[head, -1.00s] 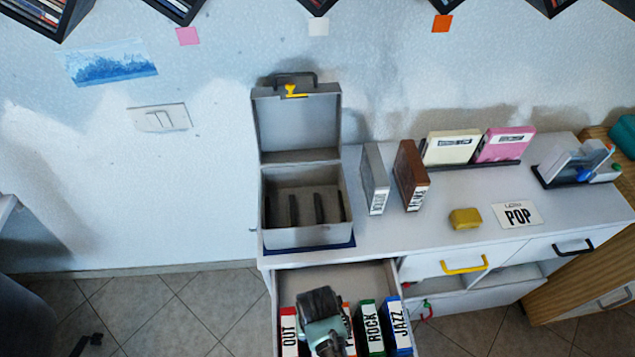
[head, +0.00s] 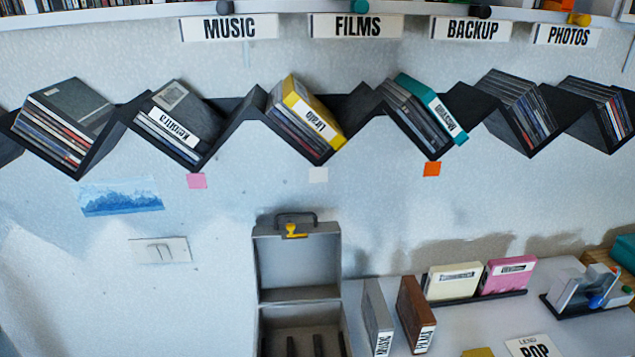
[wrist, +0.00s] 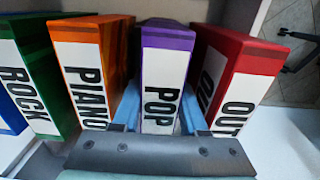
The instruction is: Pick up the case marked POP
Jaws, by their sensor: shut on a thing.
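The purple case marked POP (wrist: 167,45) stands upright in the wrist view, its white label facing me. My gripper (wrist: 160,112) has one light blue finger on each side of it and is shut on it near the label's lower part. An orange case marked PIANO (wrist: 92,60) is to its left, and a red case marked OUT (wrist: 240,65) is to its right. The head view shows neither my gripper nor these cases.
A green case marked ROCK (wrist: 50,85) stands further left in the wrist view. In the head view, an open grey box (head: 297,262) stands beside grey (head: 377,315) and brown (head: 415,315) cases. A POP card (head: 532,346) lies on the cabinet top. Zigzag shelves (head: 245,115) hang above.

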